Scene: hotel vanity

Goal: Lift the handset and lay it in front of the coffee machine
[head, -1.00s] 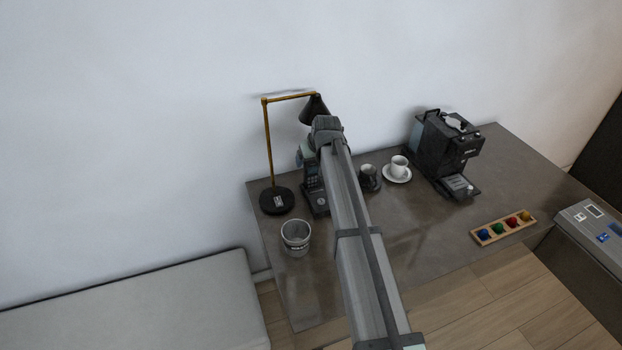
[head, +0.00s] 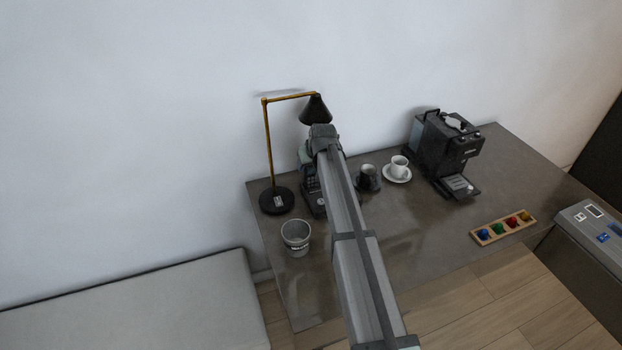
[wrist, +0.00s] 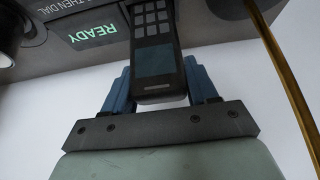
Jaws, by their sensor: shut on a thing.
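The dark handset (wrist: 153,55), with a keypad and a small screen, is between the blue fingers of my gripper (wrist: 160,85) in the wrist view. The gripper is shut on its near end. The phone's base, with a lit READY display (wrist: 94,34), is behind it at the top of that view; I cannot tell whether handset and base touch. In the head view the phone base (head: 313,197) stands at the left of the table, partly behind my arm, and my fingers are hidden. The black coffee machine (head: 436,148) stands at the back right.
A lamp (head: 268,150) stands left of the phone, its shade (head: 315,108) close behind my wrist. A bin (head: 295,237) is in front. A dark cup (head: 368,178) and a white cup on a saucer (head: 398,179) stand between phone and machine. A pod tray (head: 503,228) lies front right.

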